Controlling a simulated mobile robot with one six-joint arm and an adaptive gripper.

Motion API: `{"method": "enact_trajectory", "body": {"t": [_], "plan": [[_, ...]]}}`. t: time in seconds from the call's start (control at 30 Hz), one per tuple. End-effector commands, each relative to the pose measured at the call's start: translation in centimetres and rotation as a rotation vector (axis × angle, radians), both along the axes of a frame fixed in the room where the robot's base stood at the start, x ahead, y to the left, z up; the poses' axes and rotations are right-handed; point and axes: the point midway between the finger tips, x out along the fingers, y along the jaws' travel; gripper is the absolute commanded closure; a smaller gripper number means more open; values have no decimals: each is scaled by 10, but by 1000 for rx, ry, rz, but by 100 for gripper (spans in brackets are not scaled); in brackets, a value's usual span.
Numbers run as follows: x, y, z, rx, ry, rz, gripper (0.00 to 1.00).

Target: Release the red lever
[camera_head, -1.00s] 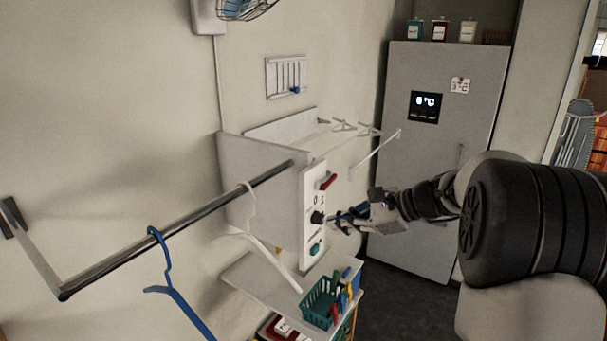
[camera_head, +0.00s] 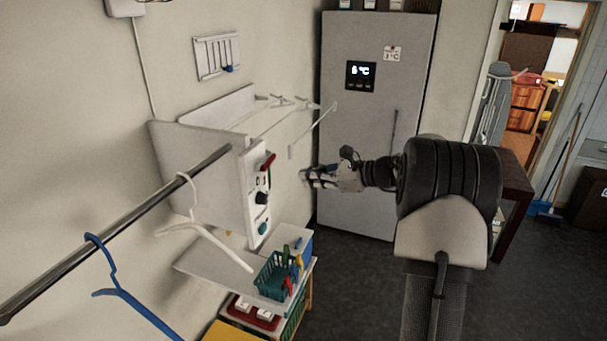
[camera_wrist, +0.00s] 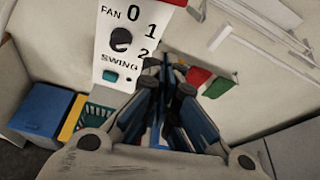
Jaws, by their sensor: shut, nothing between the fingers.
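The red lever (camera_head: 267,163) is at the top of the white control panel (camera_head: 250,212), on the front of a grey box on the wall. Below it are a black knob (camera_head: 262,198) and a teal button (camera_head: 263,228). My gripper (camera_head: 304,176) is to the right of the panel, clear of the lever and knob. Its fingers (camera_wrist: 158,98) are shut and empty. In the wrist view, the panel (camera_wrist: 135,42) shows the knob (camera_wrist: 121,39) beside FAN 0, 1, 2. Red shows at the panel's top edge, and the lever's full shape is out of frame there.
A rail with a white hanger (camera_head: 205,228) and a blue hanger (camera_head: 120,285) runs in front of the box. A green basket (camera_head: 271,275) stands on the shelf below. A grey fridge (camera_head: 365,130) is behind my arm.

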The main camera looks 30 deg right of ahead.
Motion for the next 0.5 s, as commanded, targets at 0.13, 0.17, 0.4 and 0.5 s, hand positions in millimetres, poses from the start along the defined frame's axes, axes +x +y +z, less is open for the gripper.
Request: {"method": "enact_trajectory", "body": {"t": [0.13,0.17,0.4,0.5], "plan": [[24,19,-10,2,2,5,100],[29,22,-12,2,2,4,100],[66,47,-24,0,-1,2,100],[62,47,-4,-2,-3,0,100]]}}
